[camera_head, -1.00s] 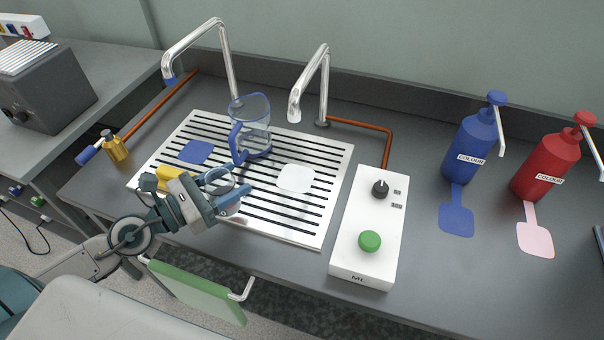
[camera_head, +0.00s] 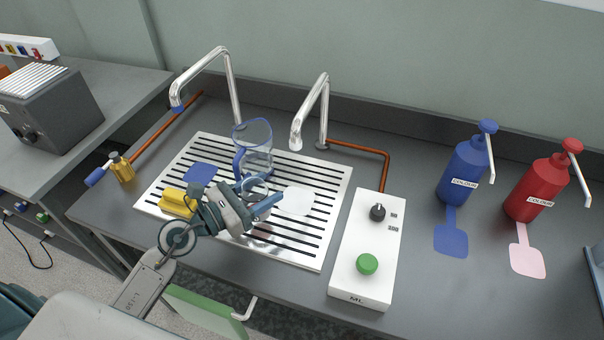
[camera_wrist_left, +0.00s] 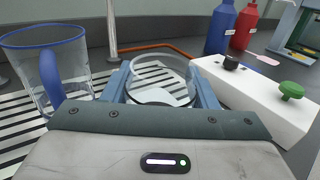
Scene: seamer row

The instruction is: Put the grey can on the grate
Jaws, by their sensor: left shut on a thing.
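The grate (camera_head: 306,251) is a white slatted panel with black slots in the worktop. My left gripper (camera_head: 264,197) is over its middle, shut on a clear round glass vessel (camera_head: 254,186). In the left wrist view the vessel (camera_wrist_left: 160,72) is between the two blue fingers, its rim upright; I see a white patch through it. Its base is hidden by the gripper, so I cannot tell whether it touches the grate. I can make out no plainly grey can. My right gripper is not in view.
A clear jug with a blue handle (camera_head: 257,136) stands on the grate just behind my gripper. A yellow block (camera_head: 176,203) lies at its left. Blue (camera_head: 199,173) and white pads mark the grate. Two taps stand behind; a white control box (camera_head: 347,275) is at right.

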